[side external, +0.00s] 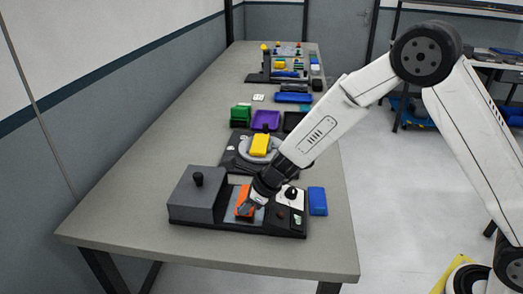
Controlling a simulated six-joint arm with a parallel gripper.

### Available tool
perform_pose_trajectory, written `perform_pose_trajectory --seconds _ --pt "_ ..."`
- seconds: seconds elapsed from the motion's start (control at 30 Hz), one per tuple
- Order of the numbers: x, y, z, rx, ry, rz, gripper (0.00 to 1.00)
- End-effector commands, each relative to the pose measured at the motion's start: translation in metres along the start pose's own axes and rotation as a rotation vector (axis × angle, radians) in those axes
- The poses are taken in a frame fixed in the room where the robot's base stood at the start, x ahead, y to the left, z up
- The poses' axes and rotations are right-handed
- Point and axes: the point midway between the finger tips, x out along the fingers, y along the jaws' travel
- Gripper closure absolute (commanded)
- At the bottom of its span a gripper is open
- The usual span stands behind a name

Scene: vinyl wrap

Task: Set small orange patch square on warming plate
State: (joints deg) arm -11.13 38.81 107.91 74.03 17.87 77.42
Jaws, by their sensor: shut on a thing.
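The small orange patch (243,201) is at my gripper (247,209), over the light grey warming plate (236,218) near the front of the table. My gripper points down and is shut on the patch. The arm reaches in from the right and hides part of the patch and the plate. The patch looks low over the plate, but I cannot tell whether it touches it or how square it lies.
A grey block with a black knob (198,192) stands left of the plate. A white panel with a black knob (290,196) and a blue block (317,201) lie to the right. Behind are a yellow block (260,145), a green bin (240,115) and a purple tray (266,120). The front table edge is clear.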

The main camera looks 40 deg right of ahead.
Motion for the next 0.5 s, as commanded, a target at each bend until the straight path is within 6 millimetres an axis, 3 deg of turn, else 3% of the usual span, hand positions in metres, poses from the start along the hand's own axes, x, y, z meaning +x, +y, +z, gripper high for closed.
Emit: perform_pose_trajectory --seconds 0.5 --pt "0.0072 0.0003 -0.0051 0.001 0.002 0.001 1.0"
